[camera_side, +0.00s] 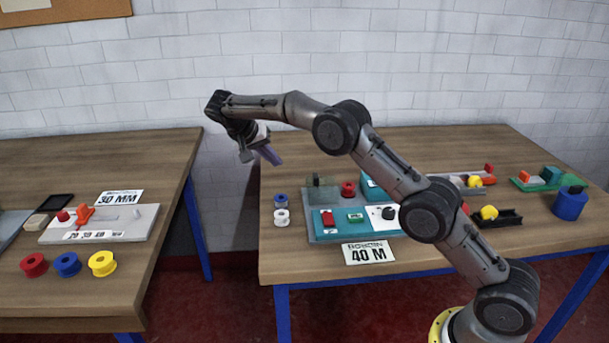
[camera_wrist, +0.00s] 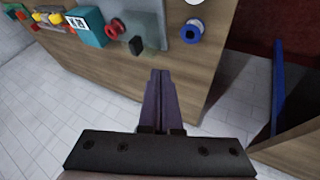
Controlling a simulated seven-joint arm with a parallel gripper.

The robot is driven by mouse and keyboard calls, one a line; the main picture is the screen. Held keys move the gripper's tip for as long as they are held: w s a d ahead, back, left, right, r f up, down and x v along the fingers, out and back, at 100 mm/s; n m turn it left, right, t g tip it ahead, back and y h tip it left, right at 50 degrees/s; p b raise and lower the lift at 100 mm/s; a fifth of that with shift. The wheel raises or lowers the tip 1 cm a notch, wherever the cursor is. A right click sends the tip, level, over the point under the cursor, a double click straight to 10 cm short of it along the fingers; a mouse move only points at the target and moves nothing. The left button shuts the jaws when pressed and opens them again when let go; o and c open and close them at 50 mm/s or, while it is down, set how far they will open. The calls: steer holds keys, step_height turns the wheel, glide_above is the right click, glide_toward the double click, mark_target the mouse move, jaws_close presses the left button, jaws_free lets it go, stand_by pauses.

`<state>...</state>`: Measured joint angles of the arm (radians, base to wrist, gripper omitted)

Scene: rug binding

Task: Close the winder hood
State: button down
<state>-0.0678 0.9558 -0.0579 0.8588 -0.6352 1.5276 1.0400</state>
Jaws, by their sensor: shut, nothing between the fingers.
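The winder (camera_side: 340,237) is a grey base with teal blocks on the right table. A see-through grey-green panel with a small dark handle, apparently the winder hood (camera_side: 324,194), stands at its left end. In the wrist view the hood (camera_wrist: 150,22) shows beside a red spool (camera_wrist: 115,29), its black handle (camera_wrist: 136,45) towards my fingers. I cannot tell its exact angle. My gripper (camera_side: 271,156) is shut and empty, above and to the left of the hood, apart from it. Its purple fingers (camera_wrist: 161,74) point over the table edge in the wrist view.
A blue spool (camera_side: 281,200) and a white spool (camera_side: 282,217) stand just left of the winder. A "40 M" card (camera_side: 368,252) lies in front. A gap separates this table from the left table (camera_side: 150,265). Blocks and trays fill the right side.

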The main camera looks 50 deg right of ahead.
mark_target(336, 185)
steer(key=x, duration=0.3)
steer(key=s+x, duration=0.1)
steer(key=x, duration=0.3)
steer(key=d+r+x, duration=0.1)
steer(key=x, duration=0.2)
steer(key=shift+s+d+f, duration=0.3)
steer(key=shift+s+d, duration=0.05)
steer(key=shift+s, duration=0.05)
steer(key=shift+s+d, duration=0.5)
steer(key=s+d, duration=0.6)
steer(key=shift+s+d, duration=0.2)
steer(key=shift+s, duration=0.05)
steer(key=shift+d, duration=0.1)
